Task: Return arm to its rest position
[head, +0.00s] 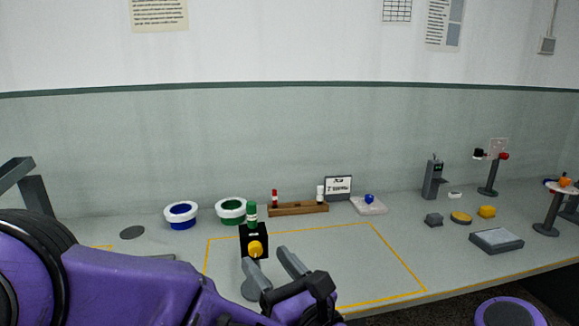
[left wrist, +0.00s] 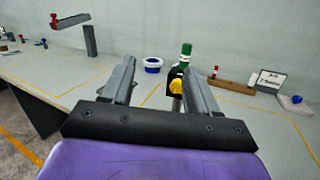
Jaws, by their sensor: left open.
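My left gripper (head: 267,256) is open, its two fingers apart with nothing between them. It points toward a black winding block (head: 245,234) with a yellow knob (head: 255,249) on its front and a green spool (head: 251,214) standing on top. In the head view the fingers overlap the block's lower front. In the left wrist view, the block with its yellow knob (left wrist: 176,86) and green spool (left wrist: 185,53) shows between and beyond the open fingers (left wrist: 161,68), near the right finger. My right gripper is not in view.
A white dish with blue (head: 181,214) and one with green (head: 231,211) stand behind left. A wooden rack (head: 298,209) holds a red and a white spool. A small sign (head: 338,188) and several items stand right. The yellow-outlined area right of my gripper is clear.

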